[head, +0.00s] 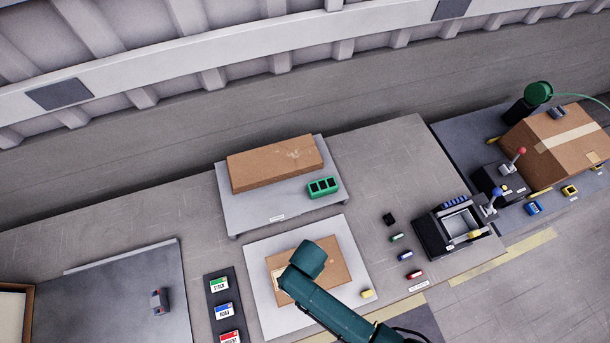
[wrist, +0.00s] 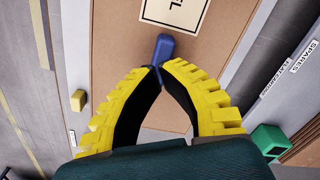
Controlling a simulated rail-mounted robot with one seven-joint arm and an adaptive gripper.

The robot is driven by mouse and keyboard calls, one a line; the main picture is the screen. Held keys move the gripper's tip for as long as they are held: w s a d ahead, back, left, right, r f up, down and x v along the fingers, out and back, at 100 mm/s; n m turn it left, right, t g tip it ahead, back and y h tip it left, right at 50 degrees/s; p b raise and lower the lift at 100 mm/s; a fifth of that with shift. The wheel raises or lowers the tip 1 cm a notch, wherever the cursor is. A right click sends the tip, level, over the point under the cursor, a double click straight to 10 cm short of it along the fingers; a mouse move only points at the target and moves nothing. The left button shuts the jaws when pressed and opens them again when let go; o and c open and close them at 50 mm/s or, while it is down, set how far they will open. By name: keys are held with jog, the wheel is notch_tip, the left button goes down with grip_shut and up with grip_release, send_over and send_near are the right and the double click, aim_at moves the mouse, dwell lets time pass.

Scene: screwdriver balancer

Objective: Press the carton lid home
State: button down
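A brown carton (head: 337,262) lies on a pale board (head: 263,251) at the front middle of the bench. My green arm and wrist cover part of its top in the head view. In the wrist view its brown top (wrist: 115,45) fills the middle and bears a white label (wrist: 172,12). My gripper (wrist: 161,68) is over this top, its yellow fingers meeting at the tips around the narrow end of a blue piece (wrist: 165,47). I cannot tell whether the blue piece touches the carton, or how the lid sits; the fingers are hidden in the head view.
A flat brown box (head: 272,165) and a green bin (head: 323,187) stand on a raised platform behind. A yellow block (head: 367,293) lies beside the carton. Coloured cards (head: 222,310) lie left. A black lever fixture (head: 455,228) and a large taped carton (head: 560,140) stand right.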

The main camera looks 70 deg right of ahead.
jog(key=shift+f+b, duration=0.55)
jog(key=shift+f, duration=0.3)
jog(key=shift+r, duration=0.1)
dwell(0.5)
notch_tip(320, 180, up, 5)
jog(key=p, duration=0.5)
jog(key=shift+p, duration=0.3)
